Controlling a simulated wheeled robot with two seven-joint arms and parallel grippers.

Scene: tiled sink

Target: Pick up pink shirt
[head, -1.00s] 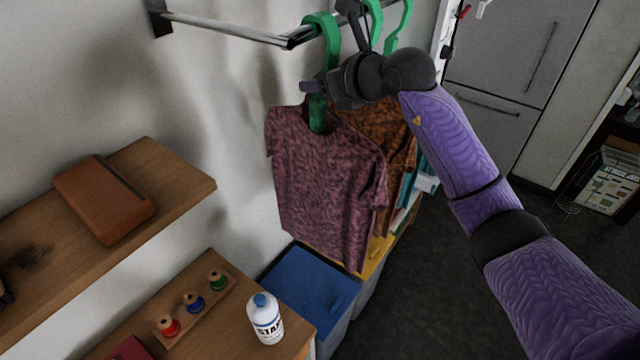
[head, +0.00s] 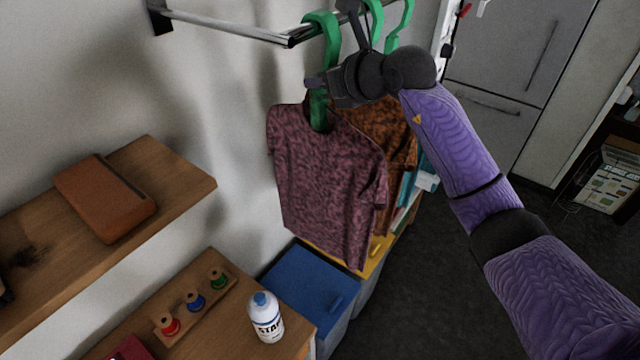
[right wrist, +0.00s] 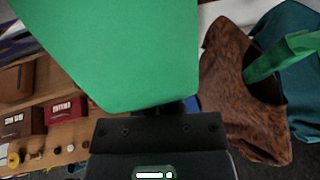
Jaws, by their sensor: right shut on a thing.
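The pink shirt (head: 325,185), a mottled dusky pink tee, hangs on a green hanger (head: 329,45) at the near end of the metal rail. My right gripper (head: 318,88) is at the hanger's neck, just above the shirt's collar, and is shut on the hanger. In the right wrist view the green hanger (right wrist: 120,50) fills the top middle, close in front of the gripper. The fingertips are mostly hidden there. My left gripper is not in view.
An orange-brown shirt (head: 385,135) hangs just behind on another green hanger. The rail (head: 235,30) is fixed to the wall. Below stand a blue-lidded bin (head: 310,280) and a wooden shelf (head: 185,180) at left. A white bottle (head: 265,318) stands on the lower shelf.

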